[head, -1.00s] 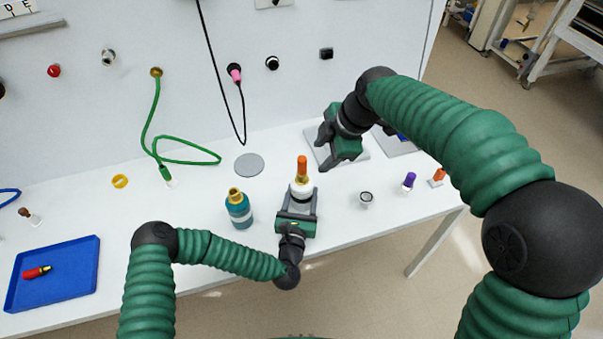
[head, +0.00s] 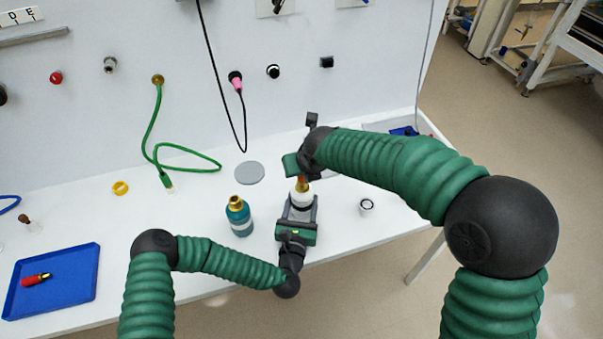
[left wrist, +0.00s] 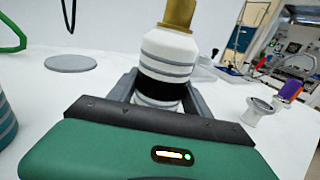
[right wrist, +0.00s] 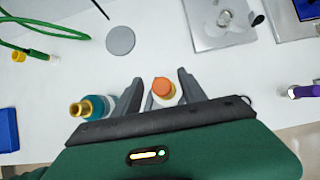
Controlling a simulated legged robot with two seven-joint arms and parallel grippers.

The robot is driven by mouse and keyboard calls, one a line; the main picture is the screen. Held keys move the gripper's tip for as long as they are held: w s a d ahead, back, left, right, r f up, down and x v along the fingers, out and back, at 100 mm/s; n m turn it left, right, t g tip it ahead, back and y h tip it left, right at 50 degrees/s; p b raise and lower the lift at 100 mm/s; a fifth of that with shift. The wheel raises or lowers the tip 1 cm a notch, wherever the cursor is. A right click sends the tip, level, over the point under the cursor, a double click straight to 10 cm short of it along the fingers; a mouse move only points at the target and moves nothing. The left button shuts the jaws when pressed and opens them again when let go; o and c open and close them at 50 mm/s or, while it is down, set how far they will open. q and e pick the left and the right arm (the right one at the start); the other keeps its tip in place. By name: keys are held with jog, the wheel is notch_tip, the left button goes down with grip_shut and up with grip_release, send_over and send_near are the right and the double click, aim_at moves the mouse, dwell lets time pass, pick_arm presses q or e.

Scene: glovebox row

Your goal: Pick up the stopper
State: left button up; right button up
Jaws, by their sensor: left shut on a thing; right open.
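The orange stopper (right wrist: 163,87) sits in the gold neck (left wrist: 178,14) of a white bottle with grey and black bands (left wrist: 160,60). In the head view the bottle (head: 301,200) stands upright at the table's front, the stopper mostly hidden by my right gripper. My left gripper (left wrist: 160,95) is shut around the bottle's body. My right gripper (right wrist: 160,85) is open above the bottle. In the right wrist view the stopper shows between its two fingers, with gaps at the sides; I cannot tell its height relative to the fingertips.
A teal bottle with a gold neck (head: 239,217) stands close to the left of the white bottle. A small white cup (head: 366,207) is to the right. A grey disc (head: 250,173) lies behind, a blue tray (head: 82,266) far left. A purple-topped item (right wrist: 304,91) stands at right.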

jog(key=x, duration=0.3)
jog(key=shift+s+d+f, duration=0.1)
jog(key=shift+s+f, duration=0.1)
jog(key=shift+f, duration=0.05)
jog(key=shift+w+f, duration=0.3)
jog(key=shift+s, duration=0.1)
grip_shut()
